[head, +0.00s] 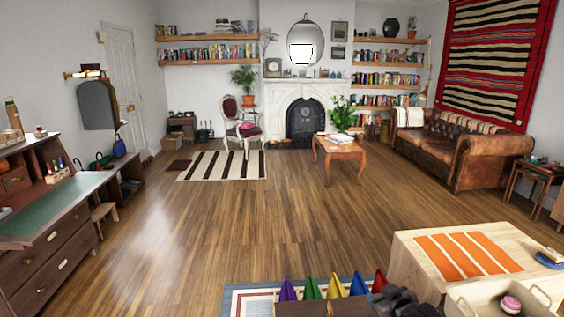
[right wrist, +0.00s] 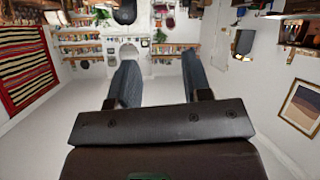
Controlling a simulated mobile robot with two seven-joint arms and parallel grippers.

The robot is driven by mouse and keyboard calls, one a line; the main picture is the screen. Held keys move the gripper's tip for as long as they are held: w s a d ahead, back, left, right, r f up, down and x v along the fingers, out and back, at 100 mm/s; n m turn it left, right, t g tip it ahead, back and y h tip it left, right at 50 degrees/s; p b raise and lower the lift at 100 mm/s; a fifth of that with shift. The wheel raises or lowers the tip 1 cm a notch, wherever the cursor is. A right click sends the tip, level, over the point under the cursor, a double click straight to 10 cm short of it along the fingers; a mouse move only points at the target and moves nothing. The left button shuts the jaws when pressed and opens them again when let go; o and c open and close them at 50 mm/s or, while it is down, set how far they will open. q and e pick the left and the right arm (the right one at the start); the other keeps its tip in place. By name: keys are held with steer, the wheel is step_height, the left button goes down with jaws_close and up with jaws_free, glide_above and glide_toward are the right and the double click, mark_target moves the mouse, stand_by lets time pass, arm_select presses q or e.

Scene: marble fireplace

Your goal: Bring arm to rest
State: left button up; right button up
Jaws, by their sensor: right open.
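My right gripper (head: 402,300) shows at the bottom edge of the head view as dark grey parts, between the coloured cones and the light wooden table. In the right wrist view its two blue-grey fingers (right wrist: 160,70) are spread apart with nothing between them. That view is upside down and looks across the room toward the fireplace. My left gripper is not in view.
Several coloured cones (head: 334,288) stand at a dark wooden box (head: 300,309) left of my right gripper. A light wooden table (head: 407,252) with an orange striped cloth (head: 468,256) and a pale bin (head: 462,301) lie to its right. The wooden floor (head: 240,235) ahead is clear.

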steer(key=s+f+m+h, duration=0.1)
steer(key=s+f, duration=0.3)
steer(key=s, duration=0.6)
steer(key=s+d+f+m+b, duration=0.1)
steer(key=s+f, duration=0.3)
steer(key=s, duration=0.7)
steer(key=s+d+f+m+h, duration=0.1)
steer(key=s+f, duration=0.4)
steer(key=s, duration=0.5)
steer(key=shift+s+d+g+h, duration=0.15)
steer(key=shift+s+g+h, duration=0.15)
